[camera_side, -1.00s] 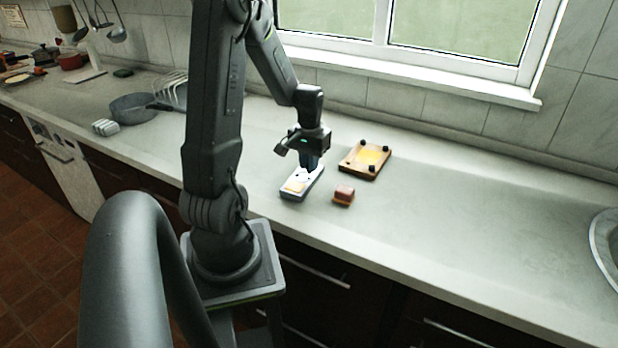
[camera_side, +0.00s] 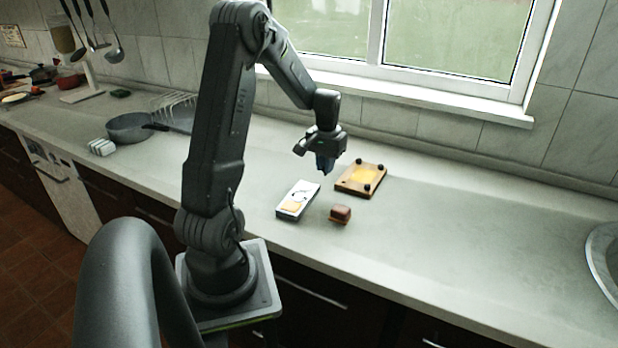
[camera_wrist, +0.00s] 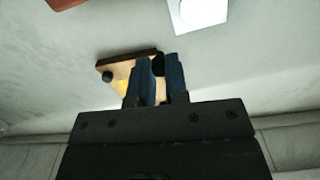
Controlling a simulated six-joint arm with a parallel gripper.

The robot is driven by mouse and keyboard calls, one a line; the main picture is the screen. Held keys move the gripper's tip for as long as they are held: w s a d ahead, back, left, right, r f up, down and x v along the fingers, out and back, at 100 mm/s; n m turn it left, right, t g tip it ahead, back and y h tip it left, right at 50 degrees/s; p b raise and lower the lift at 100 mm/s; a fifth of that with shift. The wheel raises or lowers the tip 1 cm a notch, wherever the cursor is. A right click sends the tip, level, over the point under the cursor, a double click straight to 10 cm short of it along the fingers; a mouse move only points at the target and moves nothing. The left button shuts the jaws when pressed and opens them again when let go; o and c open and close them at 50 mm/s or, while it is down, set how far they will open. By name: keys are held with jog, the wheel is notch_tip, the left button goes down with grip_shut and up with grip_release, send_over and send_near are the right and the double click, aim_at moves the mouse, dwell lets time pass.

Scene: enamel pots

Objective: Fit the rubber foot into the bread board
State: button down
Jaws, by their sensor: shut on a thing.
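The bread board (camera_side: 352,186) is a brown wooden slab with a yellow patch, flat on the counter. Black rubber feet stand on it, including one at the right corner (camera_side: 382,167) and one at the near corner (camera_side: 367,189). A small dark spot shows near its left corner. My gripper (camera_side: 326,174) is above the counter, left of the board. In the wrist view my gripper (camera_wrist: 158,70) has its blue fingers shut on a dark rubber foot (camera_wrist: 158,64). The board (camera_wrist: 120,63) lies beyond the fingers and is partly hidden by them.
A brown block (camera_side: 340,213) sits near the board. Pans (camera_side: 130,128) stand at the left.

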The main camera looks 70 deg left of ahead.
jog(key=shift+m, duration=0.3)
jog(key=w, duration=0.3)
jog(key=w+a, duration=0.1)
jog(key=w, duration=0.2)
jog(key=shift+a+r, duration=0.2)
jog(key=shift+w+f, duration=0.1)
jog(key=shift+f, duration=2.05)
jog(key=shift+f, duration=0.9)
jog(key=c, duration=1)
grip_release()
jog(key=shift+r, duration=0.1)
